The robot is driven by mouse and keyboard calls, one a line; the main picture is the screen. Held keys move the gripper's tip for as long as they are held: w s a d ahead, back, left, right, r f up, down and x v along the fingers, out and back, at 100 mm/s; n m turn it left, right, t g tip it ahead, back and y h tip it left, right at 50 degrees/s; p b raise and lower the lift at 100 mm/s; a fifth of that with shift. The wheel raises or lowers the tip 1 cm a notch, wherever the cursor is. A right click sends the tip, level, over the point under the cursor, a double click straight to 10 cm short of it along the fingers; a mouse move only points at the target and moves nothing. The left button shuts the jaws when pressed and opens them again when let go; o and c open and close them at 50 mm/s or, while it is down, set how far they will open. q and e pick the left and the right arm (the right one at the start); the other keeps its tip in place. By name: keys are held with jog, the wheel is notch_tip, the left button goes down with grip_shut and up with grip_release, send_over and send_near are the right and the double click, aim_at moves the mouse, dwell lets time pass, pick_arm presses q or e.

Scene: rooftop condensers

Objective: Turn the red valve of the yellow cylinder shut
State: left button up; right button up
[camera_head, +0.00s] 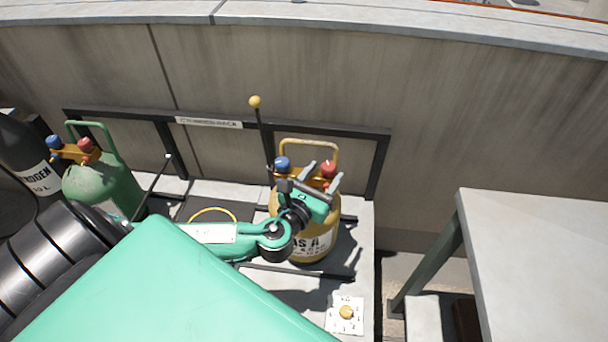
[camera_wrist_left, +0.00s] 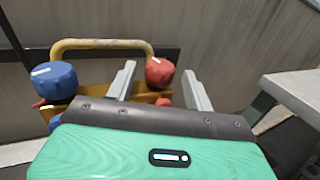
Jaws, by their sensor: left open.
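The yellow cylinder (camera_head: 306,247) stands in the rack, partly hidden behind my left gripper. On its top are a red valve (camera_head: 328,169), a blue valve (camera_head: 282,164) and a yellow handle (camera_head: 310,145). My left gripper (camera_head: 322,174) is open near the red valve. In the left wrist view the red valve (camera_wrist_left: 159,72) shows between the two fingers (camera_wrist_left: 160,80), nearer the left finger, and looks beyond the tips. I cannot tell whether a finger touches it. The blue valve (camera_wrist_left: 55,80) is left of the fingers. My right gripper is not in view.
A green cylinder (camera_head: 103,185) with its own blue and red valves stands at the left, beside a dark cylinder (camera_head: 25,160). A thin lever with a yellow knob (camera_head: 255,101) rises behind the yellow cylinder. A grey table (camera_head: 540,260) is at the right.

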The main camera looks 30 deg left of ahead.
pick_arm(q)
jog(key=s+b, duration=0.1)
jog(key=s, duration=1)
jog(key=shift+d, duration=0.25)
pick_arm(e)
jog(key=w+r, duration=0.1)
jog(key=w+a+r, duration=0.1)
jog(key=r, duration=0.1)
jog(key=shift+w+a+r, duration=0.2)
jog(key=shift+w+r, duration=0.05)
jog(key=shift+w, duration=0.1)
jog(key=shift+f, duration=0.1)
